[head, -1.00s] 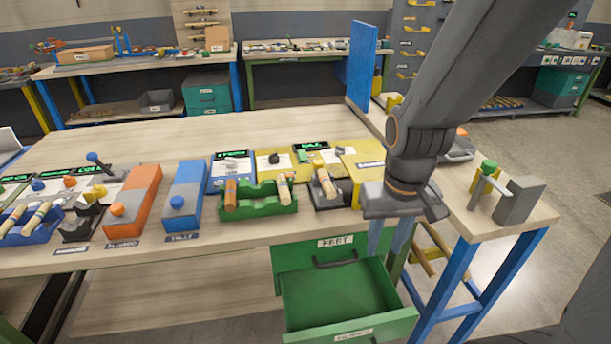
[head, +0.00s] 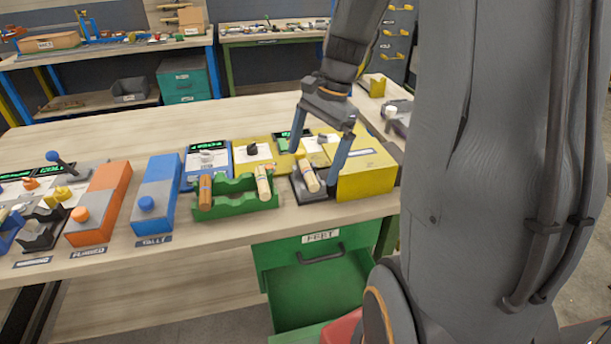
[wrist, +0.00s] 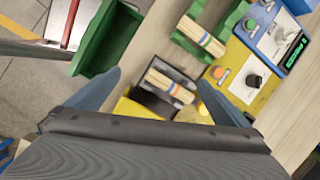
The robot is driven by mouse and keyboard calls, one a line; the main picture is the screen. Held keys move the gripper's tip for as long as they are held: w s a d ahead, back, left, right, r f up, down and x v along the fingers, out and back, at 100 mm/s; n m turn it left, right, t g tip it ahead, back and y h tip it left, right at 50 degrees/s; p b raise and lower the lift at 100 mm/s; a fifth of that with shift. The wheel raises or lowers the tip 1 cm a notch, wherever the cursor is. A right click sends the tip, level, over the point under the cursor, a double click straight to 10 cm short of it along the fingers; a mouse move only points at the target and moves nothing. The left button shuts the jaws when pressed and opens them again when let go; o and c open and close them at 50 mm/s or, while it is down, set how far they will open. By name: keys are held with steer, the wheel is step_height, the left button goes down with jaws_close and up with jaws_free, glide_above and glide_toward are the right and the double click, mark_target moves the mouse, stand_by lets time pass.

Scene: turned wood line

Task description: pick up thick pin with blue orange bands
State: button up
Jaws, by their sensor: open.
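A pale wooden pin (head: 309,176) with narrow dark bands lies in a black cradle (head: 318,194) on the bench. In the wrist view this pin (wrist: 168,84) shows bluish and orange-red bands near one end. A second pale banded pin (head: 263,182) lies in the green rack (head: 235,206); it also shows in the wrist view (wrist: 203,37). A plain brown pin (head: 206,190) is at the rack's left end. My gripper (head: 316,158) is open and empty above the black cradle. In the wrist view the cradle's pin appears between its fingers (wrist: 160,88), not touching them.
A yellow box (head: 365,175) stands right of the cradle. A blue box (head: 155,205) and an orange box (head: 100,205) stand left of the rack. The green drawer (head: 320,290) hangs open below the bench edge.

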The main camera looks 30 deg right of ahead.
mark_target(309, 170)
steer(key=w+d+r+m+y, duration=0.1)
steer(key=w+d+r+m, duration=0.15)
steer(key=d+m, duration=0.2)
steer(key=shift+m+t, duration=0.25)
steer(key=shift+t, duration=0.15)
steer(key=shift+p+x, duration=0.8)
steer(key=shift+x, duration=3.4)
steer(key=shift+w+a+r, duration=0.1)
steer(key=shift+r, duration=0.05)
steer(key=c, duration=0.9)
